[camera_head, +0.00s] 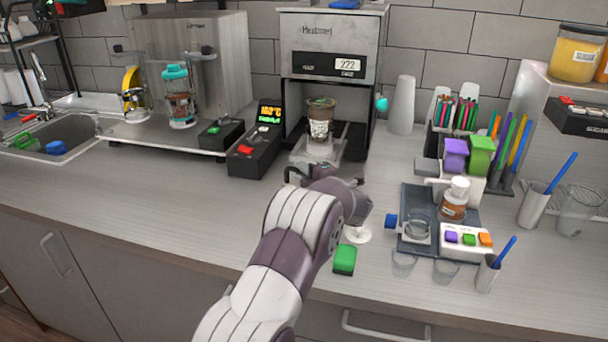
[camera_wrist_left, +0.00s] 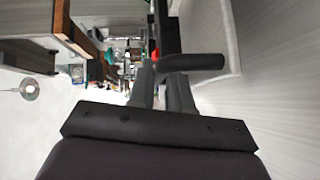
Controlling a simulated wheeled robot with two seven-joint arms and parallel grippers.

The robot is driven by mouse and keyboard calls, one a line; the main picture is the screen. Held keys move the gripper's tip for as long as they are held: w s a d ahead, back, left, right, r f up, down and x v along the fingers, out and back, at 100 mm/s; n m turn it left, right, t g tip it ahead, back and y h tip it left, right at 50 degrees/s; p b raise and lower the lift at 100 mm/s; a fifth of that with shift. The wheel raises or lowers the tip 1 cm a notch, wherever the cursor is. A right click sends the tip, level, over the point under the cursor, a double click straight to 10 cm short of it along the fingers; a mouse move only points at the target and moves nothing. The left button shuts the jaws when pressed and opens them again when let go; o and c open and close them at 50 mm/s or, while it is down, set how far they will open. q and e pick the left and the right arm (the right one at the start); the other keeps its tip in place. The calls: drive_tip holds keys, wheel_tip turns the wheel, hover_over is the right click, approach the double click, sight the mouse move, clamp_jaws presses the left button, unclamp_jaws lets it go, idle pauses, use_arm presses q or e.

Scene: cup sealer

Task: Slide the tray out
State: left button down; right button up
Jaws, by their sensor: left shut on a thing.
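The cup sealer (camera_head: 332,65) is a tall grey machine at the back of the counter, with a display reading 222. A cup (camera_head: 320,120) with a dark drink stands upright on the sealer's tray (camera_head: 312,157), in the machine's lower opening. My left gripper (camera_head: 302,176) is at the front of the tray. In the left wrist view, my left gripper (camera_wrist_left: 172,84) is shut on a dark handle (camera_wrist_left: 192,62). The wrist hides part of the handle and tray front in the head view. My right gripper is not in view.
A black control box (camera_head: 256,143) stands left of the sealer. A green block (camera_head: 345,260) lies near the counter's front edge. A dark tray (camera_head: 432,215) with jars and small blocks is to the right. The counter left of my arm is clear.

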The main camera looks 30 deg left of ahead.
use_arm(q)
drive_tip(key=shift+w, duration=0.1)
drive_tip(key=c, duration=1.1)
unclamp_jaws()
drive_tip(key=b+v, duration=0.1)
drive_tip(key=v, duration=1.1)
drive_tip(key=shift+s+d+b, duration=0.2)
drive_tip(key=shift+d+b, duration=0.1)
